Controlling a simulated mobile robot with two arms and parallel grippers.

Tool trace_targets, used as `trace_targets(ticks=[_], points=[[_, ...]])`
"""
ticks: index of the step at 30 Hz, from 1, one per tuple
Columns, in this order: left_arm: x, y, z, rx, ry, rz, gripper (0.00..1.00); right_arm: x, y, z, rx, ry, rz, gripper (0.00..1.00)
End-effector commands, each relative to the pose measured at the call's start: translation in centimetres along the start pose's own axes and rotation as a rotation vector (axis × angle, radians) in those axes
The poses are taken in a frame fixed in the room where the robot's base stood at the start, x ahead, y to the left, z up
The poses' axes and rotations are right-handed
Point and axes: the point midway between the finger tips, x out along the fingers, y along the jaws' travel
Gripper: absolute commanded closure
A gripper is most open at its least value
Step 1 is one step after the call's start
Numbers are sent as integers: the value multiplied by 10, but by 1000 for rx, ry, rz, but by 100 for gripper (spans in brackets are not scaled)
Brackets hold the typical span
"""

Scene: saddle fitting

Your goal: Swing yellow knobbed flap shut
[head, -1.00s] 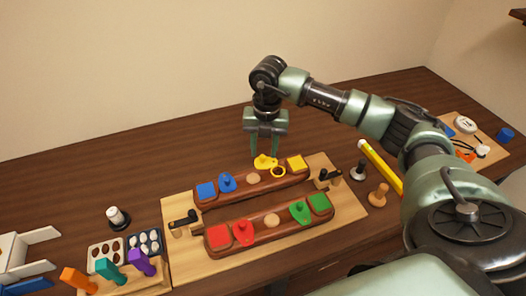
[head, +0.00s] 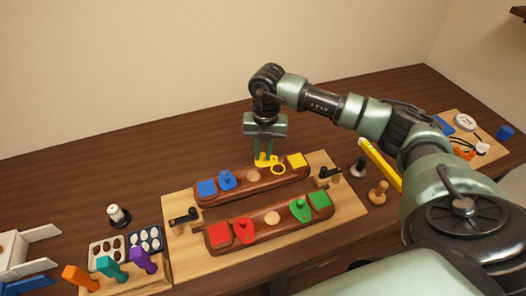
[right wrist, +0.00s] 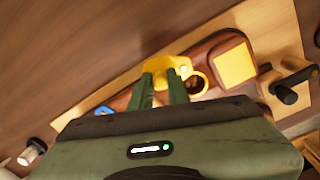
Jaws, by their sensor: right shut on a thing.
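The yellow knobbed flap (head: 272,161) sits at the back edge of the rear wooden bar (head: 236,192), swung off to the side of its yellow-rimmed round hole (head: 278,170). The hole is uncovered. In the right wrist view the flap (right wrist: 166,66) lies just beyond the fingertips, with the open hole (right wrist: 197,84) to its right. My right gripper (head: 265,158) points down from above and is shut on the flap's knob, which the fingers mostly hide. My left gripper is not in view.
A yellow square (head: 296,161) lies right of the hole. A blue flap (head: 227,180) sits further left on the same bar. The front bar carries a red flap (head: 243,230) and a green flap (head: 300,210). Black-handled clamps (head: 184,217) flank the bars. Bare table lies behind.

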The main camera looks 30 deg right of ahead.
Motion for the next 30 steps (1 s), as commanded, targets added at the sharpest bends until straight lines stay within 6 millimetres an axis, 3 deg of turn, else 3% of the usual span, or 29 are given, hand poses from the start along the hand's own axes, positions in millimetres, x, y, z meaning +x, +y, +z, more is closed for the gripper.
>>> trace_targets(ticks=[8,30], points=[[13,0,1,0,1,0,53,1,-1,-3,-144,4,2,100],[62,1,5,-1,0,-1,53,1,-14,-20,-834,34,3,100]])
